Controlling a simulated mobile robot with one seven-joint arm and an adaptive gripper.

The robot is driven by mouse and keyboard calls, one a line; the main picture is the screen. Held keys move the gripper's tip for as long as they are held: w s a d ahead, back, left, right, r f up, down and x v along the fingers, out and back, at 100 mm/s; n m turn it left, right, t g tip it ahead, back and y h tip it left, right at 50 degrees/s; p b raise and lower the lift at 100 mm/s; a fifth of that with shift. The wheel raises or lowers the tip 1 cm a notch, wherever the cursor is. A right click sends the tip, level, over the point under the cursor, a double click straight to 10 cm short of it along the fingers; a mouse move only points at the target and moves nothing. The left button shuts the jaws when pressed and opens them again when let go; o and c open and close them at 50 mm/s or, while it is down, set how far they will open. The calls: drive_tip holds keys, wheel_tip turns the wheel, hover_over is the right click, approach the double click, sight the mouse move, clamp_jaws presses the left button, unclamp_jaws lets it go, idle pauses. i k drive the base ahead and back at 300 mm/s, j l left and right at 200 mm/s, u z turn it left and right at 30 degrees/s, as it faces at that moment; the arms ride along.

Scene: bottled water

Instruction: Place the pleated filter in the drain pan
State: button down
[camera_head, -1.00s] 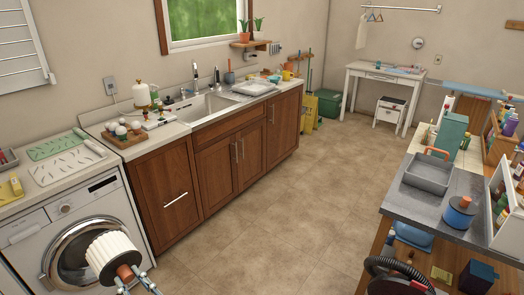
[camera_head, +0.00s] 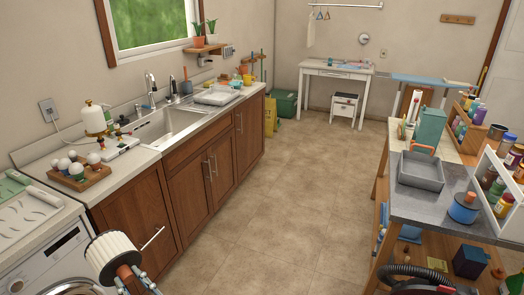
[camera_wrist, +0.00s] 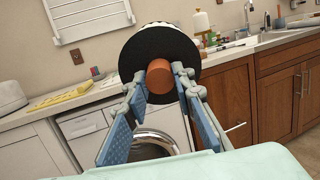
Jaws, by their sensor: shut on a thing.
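The pleated filter (camera_head: 113,256) is a white ribbed cylinder with a black end cap and an orange-brown knob. My gripper (camera_head: 131,280) is shut on the knob and holds the filter up in the air at the lower left of the head view. In the wrist view, my gripper's blue-padded fingers (camera_wrist: 162,88) close on the knob, and the black cap of the filter (camera_wrist: 135,60) hides most of its white body. The drain pan (camera_head: 421,172) looks to be the shallow grey pan on the right-hand workbench, far from my gripper. Its inside looks empty.
The workbench (camera_head: 408,205) also carries a blue canister (camera_head: 464,210), a green box (camera_head: 430,127) and a white rack of bottles (camera_head: 505,185). A counter with a sink (camera_head: 170,126) and a washer (camera_head: 55,265) line the left. The floor (camera_head: 290,190) between is clear.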

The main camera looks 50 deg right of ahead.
sight(418, 172)
drive_tip(key=i+z, duration=1)
drive_tip(key=z, duration=0.25)
drive_tip(key=i+z, duration=0.25)
drive_tip(key=z, duration=0.2)
drive_tip(key=i+l+z, duration=0.1)
drive_tip(key=i+z, duration=0.65)
drive_tip(key=i+l+z, duration=0.15)
drive_tip(key=i, duration=0.2)
drive_tip(key=i+l+z, duration=0.15)
drive_tip(key=i+l+u, duration=0.15)
drive_tip(key=i+l, duration=0.6)
